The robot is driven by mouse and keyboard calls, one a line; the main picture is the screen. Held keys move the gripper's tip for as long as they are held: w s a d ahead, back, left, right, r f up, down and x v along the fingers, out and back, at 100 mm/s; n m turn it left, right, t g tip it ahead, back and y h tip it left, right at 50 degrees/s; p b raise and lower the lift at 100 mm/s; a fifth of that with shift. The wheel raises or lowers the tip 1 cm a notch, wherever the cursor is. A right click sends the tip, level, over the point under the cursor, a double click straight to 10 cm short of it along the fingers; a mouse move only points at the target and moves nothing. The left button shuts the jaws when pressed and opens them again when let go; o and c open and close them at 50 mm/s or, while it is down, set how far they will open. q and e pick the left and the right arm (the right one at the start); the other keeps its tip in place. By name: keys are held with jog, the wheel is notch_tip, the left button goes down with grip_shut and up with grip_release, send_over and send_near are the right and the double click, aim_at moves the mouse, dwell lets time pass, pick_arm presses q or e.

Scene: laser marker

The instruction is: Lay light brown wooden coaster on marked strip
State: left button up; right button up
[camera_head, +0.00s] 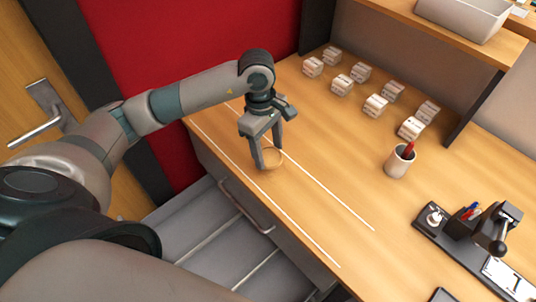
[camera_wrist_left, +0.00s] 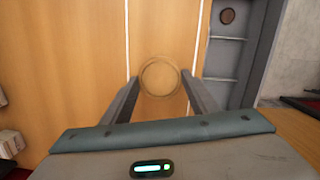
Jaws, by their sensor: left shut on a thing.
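The light brown wooden coaster (camera_head: 273,157) is a thin round disc between the fingertips of my left gripper (camera_head: 269,158), which is shut on it. In the left wrist view the coaster (camera_wrist_left: 160,76) shows whole between the two fingers (camera_wrist_left: 160,88). The marked strip (camera_head: 320,212) is the bare wood between two white lines along the table's front. The coaster appears over this strip, between the lines, at or just above the surface; I cannot tell whether it touches. The strip also shows in the left wrist view (camera_wrist_left: 165,30). My right gripper is out of view.
An open grey drawer (camera_head: 195,225) lies below the table's front edge; a dark brown disc (camera_wrist_left: 227,16) shows in its area. Several small white blocks (camera_head: 376,105), a cup with a red pen (camera_head: 398,162) and a black device (camera_head: 465,235) stand farther right. The strip's right end is clear.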

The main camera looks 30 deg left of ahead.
aim_at(268, 154)
pick_arm(q)
jog(key=shift+f, duration=0.15)
notch_tip(268, 154, down, 3)
jog(key=shift+f+p, duration=0.2)
jog(key=shift+p, duration=0.75)
jog(key=shift+f, duration=0.2)
jog(key=shift+f, duration=0.1)
jog(key=o, duration=1)
jog(key=shift+o, duration=0.2)
jog(key=shift+r, duration=0.2)
